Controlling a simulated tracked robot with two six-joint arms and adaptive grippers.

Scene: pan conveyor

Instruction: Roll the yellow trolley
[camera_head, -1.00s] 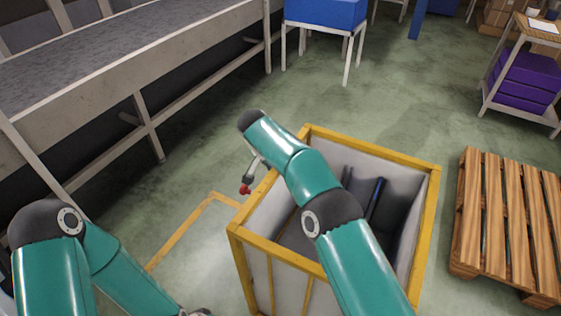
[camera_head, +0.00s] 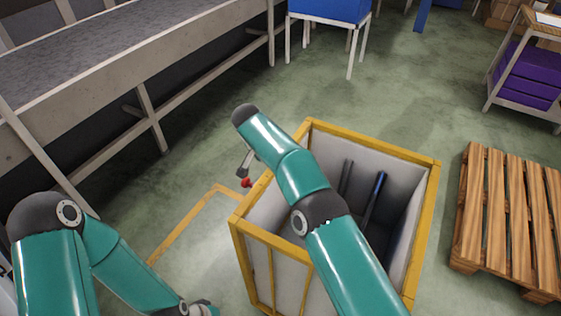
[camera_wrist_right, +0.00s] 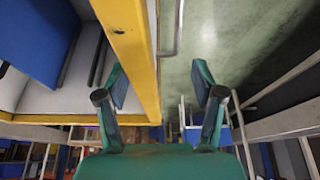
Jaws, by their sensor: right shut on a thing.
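The yellow trolley (camera_head: 375,150) is an open box with a yellow frame and pale walls, standing in front of me in the head view. Dark bars show inside it. Its yellow edge (camera_wrist_right: 133,50) runs beside one finger in the right wrist view. A red knob (camera_head: 246,183) shows at the trolley's left side. My left gripper is not clearly visible.
A grey conveyor (camera_head: 150,55) runs along the left. A wooden pallet (camera_head: 505,215) lies right of the trolley. A blue bin on a stand (camera_head: 328,12) and a shelf with purple boxes (camera_head: 525,75) stand farther back. Green floor beyond the trolley is clear.

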